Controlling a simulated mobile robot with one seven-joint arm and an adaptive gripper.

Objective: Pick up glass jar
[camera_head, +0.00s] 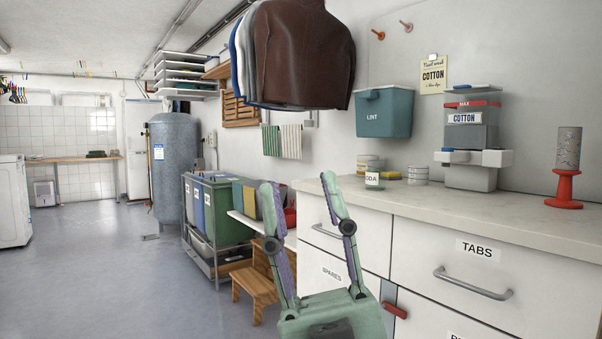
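A small greenish glass jar (374,183) with a white label, on which "ODA" can be read, stands upright near the back left end of the pale countertop (450,212). My gripper (300,187) is in the lower middle of the view, fingers pointing up and spread wide apart. It is open, with nothing between its fingers. In the picture the fingertips are left of the jar and apart from it; the depth between them is hard to tell.
Beside the jar are a round tin (367,163), a yellow item (391,175) and a white tin (418,175). A "COTTON" dispenser (470,150) and a red stand (564,190) are farther right. A wooden step stool (256,288) stands left of my gripper; the floor (110,270) is clear.

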